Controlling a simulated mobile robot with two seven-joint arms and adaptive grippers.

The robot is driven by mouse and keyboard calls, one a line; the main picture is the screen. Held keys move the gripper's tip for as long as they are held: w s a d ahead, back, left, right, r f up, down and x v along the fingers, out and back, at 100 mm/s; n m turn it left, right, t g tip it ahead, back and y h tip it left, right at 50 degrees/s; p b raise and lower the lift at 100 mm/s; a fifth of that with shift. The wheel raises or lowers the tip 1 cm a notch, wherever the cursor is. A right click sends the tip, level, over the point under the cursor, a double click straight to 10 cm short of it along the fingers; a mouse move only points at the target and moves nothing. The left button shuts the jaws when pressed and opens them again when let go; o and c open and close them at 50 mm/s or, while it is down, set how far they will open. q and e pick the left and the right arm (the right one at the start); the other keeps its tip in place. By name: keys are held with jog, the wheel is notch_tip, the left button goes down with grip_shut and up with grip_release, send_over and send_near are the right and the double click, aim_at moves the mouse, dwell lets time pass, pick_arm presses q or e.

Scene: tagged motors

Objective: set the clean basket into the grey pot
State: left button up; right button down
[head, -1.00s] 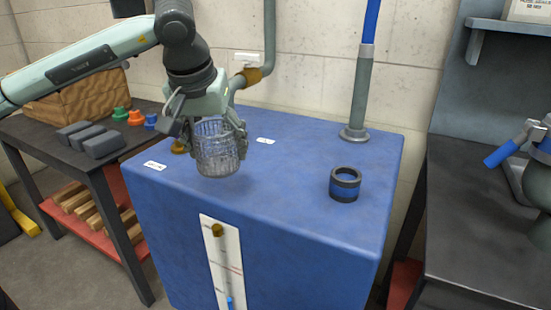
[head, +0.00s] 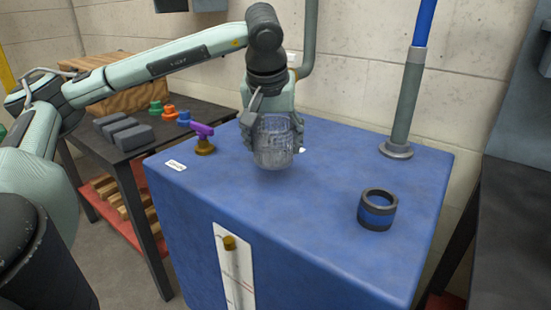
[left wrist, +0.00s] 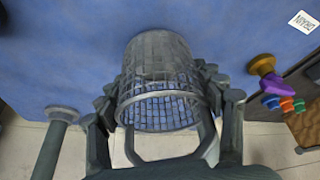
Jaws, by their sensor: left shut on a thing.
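My left gripper (head: 270,138) is shut on the wire mesh basket (head: 274,145), with its fingers on both sides. It holds the basket roughly upright, seemingly just above the blue tank top (head: 315,200); the exact gap is hard to tell. In the left wrist view the grey mesh basket (left wrist: 158,75) sits between the fingers of my left gripper (left wrist: 165,100), and its mesh looks bare. A dark grey pot (head: 377,210) with a blue band and an open top stands on the tank, to the right and nearer. The basket is apart from it. My right gripper is not in view.
A grey post (head: 405,110) with a blue upper part rises at the tank's back right. A brass valve with a purple handle (head: 202,130) stands at the back left. A side table (head: 140,140) holds grey blocks and coloured knobs. The tank top between basket and pot is clear.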

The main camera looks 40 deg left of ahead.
pick_arm(q)
jog(key=shift+w+d+f, duration=0.1)
jog(key=shift+w+f, duration=0.1)
jog(key=shift+f, duration=1.95)
jog(key=shift+f, duration=0.1)
jog(key=o, duration=1.3)
jog(key=shift+c, duration=0.2)
